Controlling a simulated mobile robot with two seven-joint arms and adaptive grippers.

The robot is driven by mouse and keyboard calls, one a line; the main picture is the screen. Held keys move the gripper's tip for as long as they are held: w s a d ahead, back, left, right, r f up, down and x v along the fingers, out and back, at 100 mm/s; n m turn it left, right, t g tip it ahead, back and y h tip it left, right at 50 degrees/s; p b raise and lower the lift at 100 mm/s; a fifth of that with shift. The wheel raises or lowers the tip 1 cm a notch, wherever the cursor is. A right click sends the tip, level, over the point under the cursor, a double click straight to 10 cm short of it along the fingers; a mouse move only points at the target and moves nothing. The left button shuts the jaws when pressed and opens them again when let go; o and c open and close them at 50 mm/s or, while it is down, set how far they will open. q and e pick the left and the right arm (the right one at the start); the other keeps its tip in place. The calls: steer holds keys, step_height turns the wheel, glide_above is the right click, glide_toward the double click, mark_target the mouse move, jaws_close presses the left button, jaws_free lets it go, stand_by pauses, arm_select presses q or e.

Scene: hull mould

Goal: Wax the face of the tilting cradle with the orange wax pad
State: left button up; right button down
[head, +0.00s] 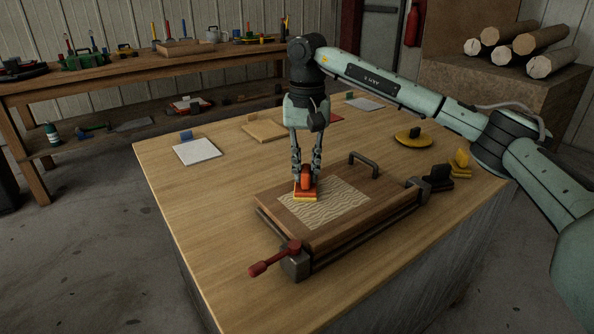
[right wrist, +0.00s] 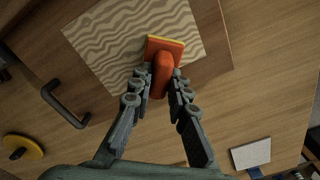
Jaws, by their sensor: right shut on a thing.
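The orange wax pad (head: 305,188) has an orange handle and a yellow edge. My right gripper (head: 306,172) is shut on its handle. In the right wrist view the pad (right wrist: 163,62) sits between the fingers (right wrist: 162,90), over the edge of a pale panel with wavy lines. This panel (head: 335,204) is the face of the tilting cradle (head: 278,196), a wooden board in a dark frame with a red-handled clamp. The pad is at the panel's left corner in the head view; I cannot tell whether it touches. My left gripper is not in view.
A black handle (head: 364,160) stands up from the cradle's far edge. A round yellow pad (head: 413,138) and dark and yellow blocks (head: 460,162) are on the table's right. White (head: 197,151) and tan (head: 264,131) sheets lie on its left and back. Table space left of the cradle is clear.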

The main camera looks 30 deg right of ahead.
steer(key=shift+w+d+f+p, duration=0.1)
steer(key=shift+w+d+p, duration=0.05)
steer(key=shift+d, duration=0.95)
steer(key=shift+w+d+r+p, duration=0.1)
steer(key=shift+w+d+p, duration=0.1)
steer(key=shift+d, duration=0.95)
steer(key=shift+w+d+f+p, duration=0.1)
steer(key=shift+d+p, duration=0.05)
steer(key=shift+d, duration=0.95)
steer(key=shift+w+d+p, duration=0.15)
steer(key=shift+d+p, duration=0.15)
steer(key=shift+d, duration=0.5)
steer(key=shift+w+d+p, duration=0.1)
steer(key=shift+d+p, duration=0.15)
steer(key=shift+d, duration=0.55)
step_height(320, 180, up, 2)
steer(key=shift+r+p, duration=0.1)
steer(key=shift+p, duration=0.2)
steer(key=shift+r, duration=2.05)
step_height(320, 180, up, 3)
steer(key=shift+f, duration=0.1)
